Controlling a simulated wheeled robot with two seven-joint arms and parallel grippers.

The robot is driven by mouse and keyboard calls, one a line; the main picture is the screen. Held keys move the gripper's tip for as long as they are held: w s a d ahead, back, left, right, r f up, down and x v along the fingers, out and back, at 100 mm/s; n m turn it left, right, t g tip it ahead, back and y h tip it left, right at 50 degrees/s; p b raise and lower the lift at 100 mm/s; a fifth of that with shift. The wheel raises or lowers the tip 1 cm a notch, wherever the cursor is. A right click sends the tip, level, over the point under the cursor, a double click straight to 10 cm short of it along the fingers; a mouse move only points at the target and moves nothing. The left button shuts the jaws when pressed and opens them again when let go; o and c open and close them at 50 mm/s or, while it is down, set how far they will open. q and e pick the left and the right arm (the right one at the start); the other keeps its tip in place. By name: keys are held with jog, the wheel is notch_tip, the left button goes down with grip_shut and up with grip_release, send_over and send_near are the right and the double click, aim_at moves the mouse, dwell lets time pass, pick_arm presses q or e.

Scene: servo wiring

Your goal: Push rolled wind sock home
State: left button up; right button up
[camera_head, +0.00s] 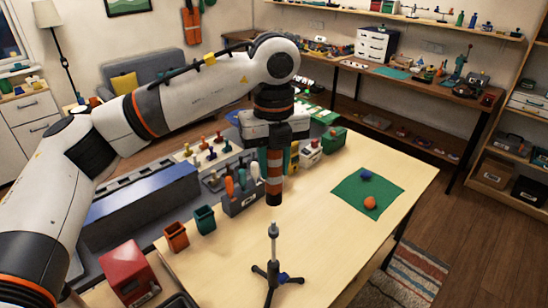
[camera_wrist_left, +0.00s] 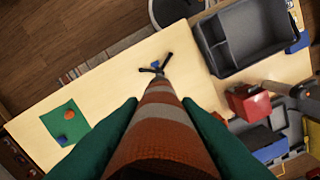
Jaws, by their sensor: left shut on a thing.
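The rolled wind sock (camera_head: 274,172) has orange and pale stripes and a dark lower end. My left gripper (camera_head: 275,148) is shut on its upper part and holds it roughly upright above the table. Below it stands a small stand (camera_head: 273,250) with a grey post and dark tripod feet. In the head view a gap shows between the sock's lower end and the post's top. In the left wrist view the sock (camera_wrist_left: 160,130) runs between the green fingers toward the tripod (camera_wrist_left: 156,68), hiding most of the post. My right gripper is not in view.
A green mat (camera_head: 352,190) with an orange ball (camera_head: 370,203) and a blue piece lies right. Orange (camera_head: 176,237) and green (camera_head: 204,219) cups, a tool holder (camera_head: 240,200) and a red box (camera_head: 127,272) stand left. The tabletop around the stand is clear.

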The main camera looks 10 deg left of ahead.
aim_at(274, 186)
pick_arm(q)
jog(key=shift+w+a+f, duration=0.1)
jog(key=shift+w, duration=0.05)
jog(key=shift+w+f+b, duration=0.2)
jog(key=shift+f+b, duration=0.4)
jog(key=shift+w+f+b, duration=0.15)
jog(key=shift+f+b, duration=0.4)
jog(key=shift+f, duration=0.05)
jog(key=shift+s+f+b, duration=0.1)
jog(key=shift+f+b, duration=0.25)
notch_tip(274, 186, down, 3)
jog(key=shift+r+b, duration=0.1)
jog(key=shift+b, duration=1)
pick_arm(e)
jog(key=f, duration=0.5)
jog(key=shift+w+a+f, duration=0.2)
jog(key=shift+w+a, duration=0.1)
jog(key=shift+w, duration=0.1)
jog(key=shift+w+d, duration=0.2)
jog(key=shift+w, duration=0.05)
pick_arm(q)
jog(key=shift+b, duration=0.5)
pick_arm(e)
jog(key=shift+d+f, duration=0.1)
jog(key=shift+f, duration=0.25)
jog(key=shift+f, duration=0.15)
